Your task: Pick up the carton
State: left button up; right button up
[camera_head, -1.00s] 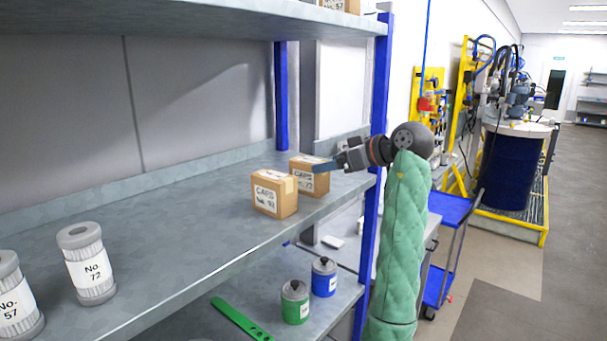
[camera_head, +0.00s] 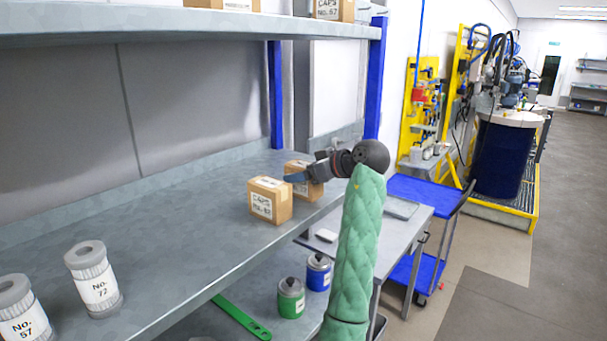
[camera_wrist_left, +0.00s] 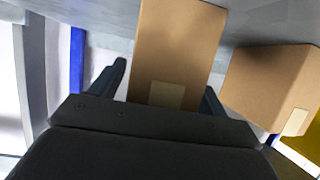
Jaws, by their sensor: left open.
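Two brown cartons with white CAPS labels stand side by side on the grey shelf, a nearer one (camera_head: 270,201) and one behind it to the right (camera_head: 309,191). My left gripper (camera_head: 296,178) is open at the right-hand carton, partly covering it and its label. In the left wrist view, one carton (camera_wrist_left: 178,45) stands between the open fingers (camera_wrist_left: 165,80), with a visible gap on the left finger's side. The other carton (camera_wrist_left: 268,85) is to the right, outside the fingers. Contact on the right side cannot be told. My right gripper is not in view.
White canisters (camera_head: 94,279) stand at the shelf's left. An upper shelf (camera_head: 190,24) with cartons hangs above, and a blue upright (camera_head: 375,80) is behind my arm. Green (camera_head: 291,299) and blue (camera_head: 318,273) pots sit on the lower shelf.

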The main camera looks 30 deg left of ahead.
pick_arm(q)
jog(key=shift+d, duration=0.1)
jog(key=c, duration=1.1)
jog(key=shift+c, duration=0.2)
